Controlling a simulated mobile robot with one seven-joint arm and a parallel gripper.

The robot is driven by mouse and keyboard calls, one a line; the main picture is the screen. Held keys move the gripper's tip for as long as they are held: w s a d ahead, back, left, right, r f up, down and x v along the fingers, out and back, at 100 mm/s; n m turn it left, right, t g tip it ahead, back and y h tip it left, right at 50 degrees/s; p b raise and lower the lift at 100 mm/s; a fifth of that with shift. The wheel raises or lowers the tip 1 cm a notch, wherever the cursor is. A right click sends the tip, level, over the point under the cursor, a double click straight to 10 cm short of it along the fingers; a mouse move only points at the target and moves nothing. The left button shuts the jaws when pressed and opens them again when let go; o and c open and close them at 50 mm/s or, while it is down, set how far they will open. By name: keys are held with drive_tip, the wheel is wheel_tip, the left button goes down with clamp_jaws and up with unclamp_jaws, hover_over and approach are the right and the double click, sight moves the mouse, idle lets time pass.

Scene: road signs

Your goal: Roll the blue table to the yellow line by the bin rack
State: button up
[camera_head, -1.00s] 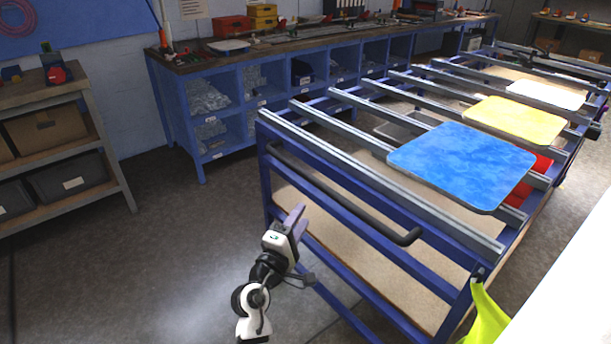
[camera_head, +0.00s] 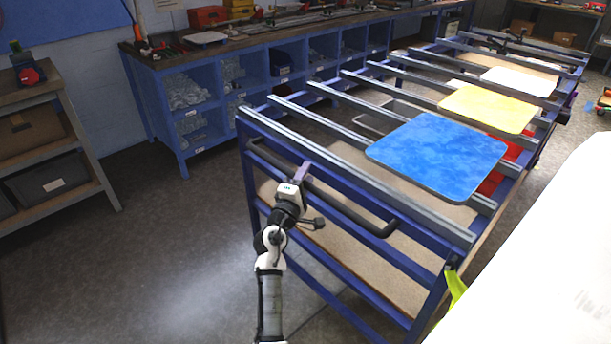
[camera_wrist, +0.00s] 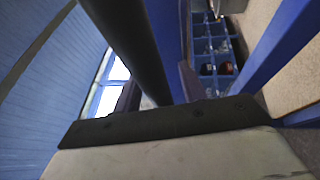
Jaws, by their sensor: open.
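The blue table (camera_head: 262,185) is a wheeled-cart-like blue frame with grey rails across its top and a tan lower shelf. A dark handle bar (camera_head: 345,205) runs along its near end. My gripper (camera_head: 300,173) is at the left part of this handle, with its jaws open. In the wrist view, the handle (camera_wrist: 135,45) passes between the two fingers of my gripper (camera_wrist: 158,88); I cannot tell whether they touch it. The table's feet are mostly hidden. No yellow line shows on the visible floor. A shelf rack with dark bins (camera_head: 45,160) stands at the left; it may be the bin rack.
Blue, yellow and white panels (camera_head: 435,155) lie on the table's rails. A blue workbench with cubbies (camera_head: 185,130) stands behind, along the wall. A white surface (camera_head: 540,270) fills the lower right. Grey floor (camera_head: 130,260) is clear at the left.

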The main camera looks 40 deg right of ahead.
clamp_jaws()
drive_tip(key=shift+f, duration=0.1)
idle(0.4)
